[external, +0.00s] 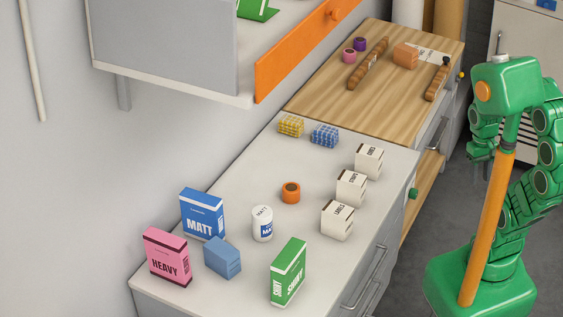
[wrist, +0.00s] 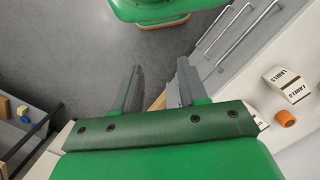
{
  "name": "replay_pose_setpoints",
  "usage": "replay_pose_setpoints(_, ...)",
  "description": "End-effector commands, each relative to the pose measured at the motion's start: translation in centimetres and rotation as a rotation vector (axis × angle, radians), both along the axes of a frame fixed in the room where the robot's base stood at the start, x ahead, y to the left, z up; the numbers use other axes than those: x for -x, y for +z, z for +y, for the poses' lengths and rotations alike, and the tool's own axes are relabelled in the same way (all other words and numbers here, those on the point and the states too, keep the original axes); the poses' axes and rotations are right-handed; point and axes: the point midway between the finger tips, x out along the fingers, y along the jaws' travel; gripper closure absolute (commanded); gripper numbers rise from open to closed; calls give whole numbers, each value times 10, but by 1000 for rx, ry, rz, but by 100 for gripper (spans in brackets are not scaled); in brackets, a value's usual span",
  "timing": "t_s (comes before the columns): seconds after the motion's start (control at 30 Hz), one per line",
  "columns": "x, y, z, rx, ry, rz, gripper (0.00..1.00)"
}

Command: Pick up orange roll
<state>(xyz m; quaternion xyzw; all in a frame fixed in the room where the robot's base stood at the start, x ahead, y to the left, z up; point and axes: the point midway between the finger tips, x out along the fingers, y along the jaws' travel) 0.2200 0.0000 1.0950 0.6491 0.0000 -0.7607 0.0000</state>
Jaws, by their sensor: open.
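The orange roll (external: 291,192) stands on the light grey counter (external: 245,185), left of the white boxes and right of the white MATT tub. It also shows at the right side of the wrist view (wrist: 286,118), with a dark hole in its end. My gripper (wrist: 160,63) is open and empty, with its two grey fingers apart over the floor. It is well away from the roll. In the external view my arm is at the right, beyond the counter's edge.
White boxes (external: 351,188) line the counter's right side. A white tub (external: 262,224), blue MATT box (external: 203,214), pink HEAVY box (external: 167,257), blue block (external: 222,258) and green box (external: 288,272) stand nearer. Yellow (external: 291,126) and blue (external: 325,136) checked blocks lie behind. An orange-fronted cabinet (external: 305,48) overhangs.

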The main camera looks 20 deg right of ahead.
Motion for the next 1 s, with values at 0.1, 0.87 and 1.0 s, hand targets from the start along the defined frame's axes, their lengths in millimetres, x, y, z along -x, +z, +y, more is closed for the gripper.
replay_pose_setpoints(0.1,0,0,0,0,0,0,57)
replay_pose_setpoints(0.87,-1,0,1,-3,-2,3,7)
replay_pose_setpoints(1.0,-12,1,9,-22,-19,16,7)
